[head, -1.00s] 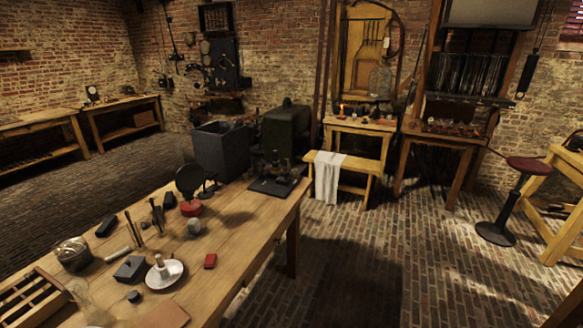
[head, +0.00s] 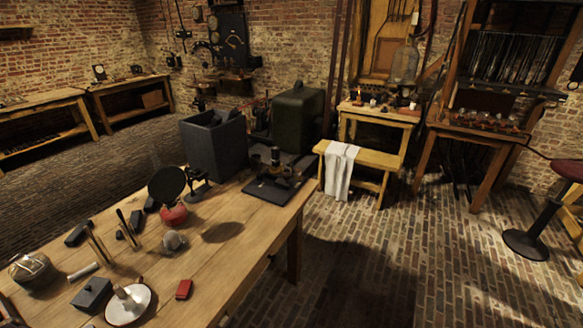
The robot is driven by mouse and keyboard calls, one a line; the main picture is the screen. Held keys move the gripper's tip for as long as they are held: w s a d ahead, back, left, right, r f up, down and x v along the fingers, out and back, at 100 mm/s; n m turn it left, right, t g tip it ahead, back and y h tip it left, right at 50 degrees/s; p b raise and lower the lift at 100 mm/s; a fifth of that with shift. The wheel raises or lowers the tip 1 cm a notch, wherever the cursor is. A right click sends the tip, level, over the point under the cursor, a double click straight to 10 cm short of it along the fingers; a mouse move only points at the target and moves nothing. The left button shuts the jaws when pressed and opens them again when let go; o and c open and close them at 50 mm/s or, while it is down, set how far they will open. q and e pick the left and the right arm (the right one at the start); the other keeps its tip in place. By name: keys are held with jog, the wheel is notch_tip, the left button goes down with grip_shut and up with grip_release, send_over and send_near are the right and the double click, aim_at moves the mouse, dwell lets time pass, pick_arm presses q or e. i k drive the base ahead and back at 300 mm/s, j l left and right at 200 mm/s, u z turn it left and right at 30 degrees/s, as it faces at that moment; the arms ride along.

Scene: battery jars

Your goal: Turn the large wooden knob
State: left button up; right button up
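I cannot make out a large wooden knob in the head view. A dark instrument board (head: 231,38) with round fittings hangs on the back brick wall, too far off to tell its small parts. A wooden rack stand (head: 478,128) at the right carries a row of small glass and reddish items, also too small to tell apart. Neither of my grippers is in view.
A bench with a white cloth (head: 340,170) and a stool (head: 526,243) stand beyond. Brick floor (head: 400,260) is open right of the table.

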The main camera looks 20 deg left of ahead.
aim_at(286, 176)
jog(key=i, duration=0.75)
jog(key=i+z, duration=0.15)
